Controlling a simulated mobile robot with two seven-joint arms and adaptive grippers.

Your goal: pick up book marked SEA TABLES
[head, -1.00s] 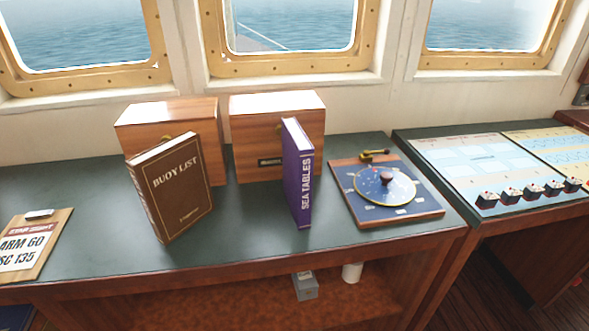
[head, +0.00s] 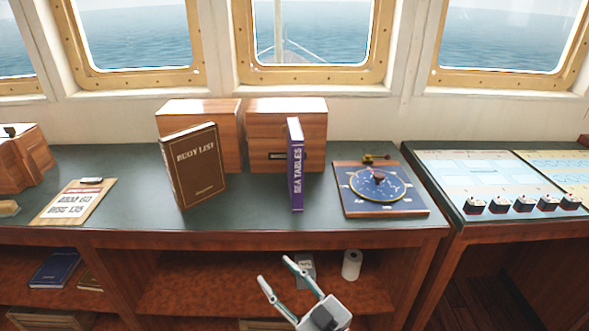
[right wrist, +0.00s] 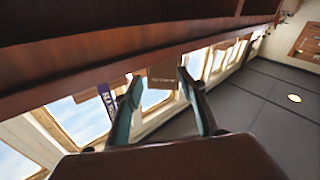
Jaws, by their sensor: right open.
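The purple book marked SEA TABLES (head: 296,165) stands upright on the dark green desk top (head: 240,210), its lettered spine facing me. It also shows in the right wrist view (right wrist: 105,98), tilted, left of the fingers. My right gripper (head: 276,270) is open and empty. In the head view it is low in the picture, in front of the desk and below the book, apart from it. My left gripper is not in view.
A brown BUOY LIST book (head: 194,168) stands left of the purple one. Wooden boxes (head: 258,125) stand behind both. A round dial on a board (head: 376,187) lies to the right, and a clipboard (head: 74,202) to the left. The desk's front edge overhangs a shelf (head: 200,290).

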